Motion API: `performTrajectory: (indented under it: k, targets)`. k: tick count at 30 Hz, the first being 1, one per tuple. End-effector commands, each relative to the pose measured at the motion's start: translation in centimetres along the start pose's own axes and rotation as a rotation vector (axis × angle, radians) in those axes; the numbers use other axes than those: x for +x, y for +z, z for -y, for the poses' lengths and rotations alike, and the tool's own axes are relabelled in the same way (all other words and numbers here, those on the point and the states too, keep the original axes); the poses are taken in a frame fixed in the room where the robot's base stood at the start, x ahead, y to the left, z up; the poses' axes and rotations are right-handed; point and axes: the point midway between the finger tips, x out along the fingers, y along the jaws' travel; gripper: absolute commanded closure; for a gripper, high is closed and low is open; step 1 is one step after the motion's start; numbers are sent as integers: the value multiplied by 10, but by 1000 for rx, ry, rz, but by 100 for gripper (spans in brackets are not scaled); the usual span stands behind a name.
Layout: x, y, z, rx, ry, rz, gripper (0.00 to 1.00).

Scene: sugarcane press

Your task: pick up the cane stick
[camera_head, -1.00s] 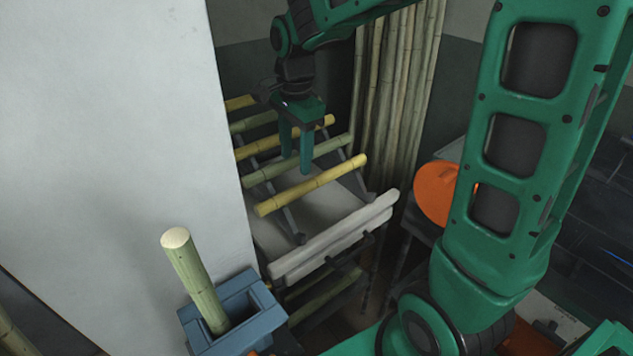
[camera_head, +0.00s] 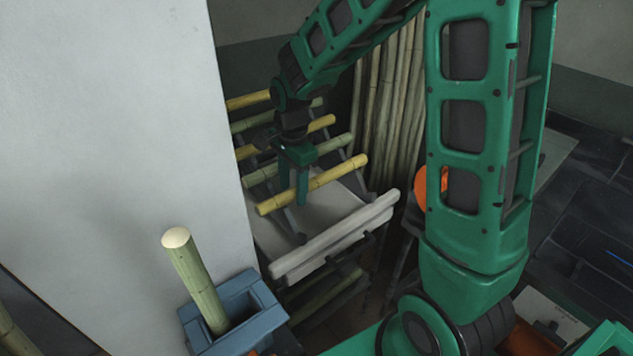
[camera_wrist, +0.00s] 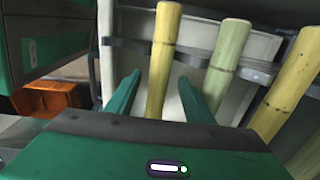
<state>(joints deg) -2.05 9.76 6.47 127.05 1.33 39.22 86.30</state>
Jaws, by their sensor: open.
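Several cane sticks, some yellow and some green, lie across a sloped rack in the head view.
A green cane piece (camera_head: 196,280) stands in a blue square holder (camera_head: 245,305) at lower left. A pale board (camera_head: 335,238) edges the rack's front. Tall canes (camera_head: 388,110) lean behind. A white wall (camera_head: 110,120) stands close on the left. An orange round part (camera_head: 421,192) is at right.

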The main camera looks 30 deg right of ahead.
Motion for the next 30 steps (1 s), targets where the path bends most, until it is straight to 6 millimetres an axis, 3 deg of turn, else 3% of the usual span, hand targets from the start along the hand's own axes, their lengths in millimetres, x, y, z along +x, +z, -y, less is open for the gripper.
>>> performTrajectory:
  k: [7, 13, 23, 30]
  targets:
    - [2, 0, 0, 0, 0, 0, 52]
    - [1, 0, 0, 0, -1, 0, 100]
    - [-2, 0, 3, 0, -7, -1, 100]
    - [-36, -1, 4, 1, -7, -1, 100]
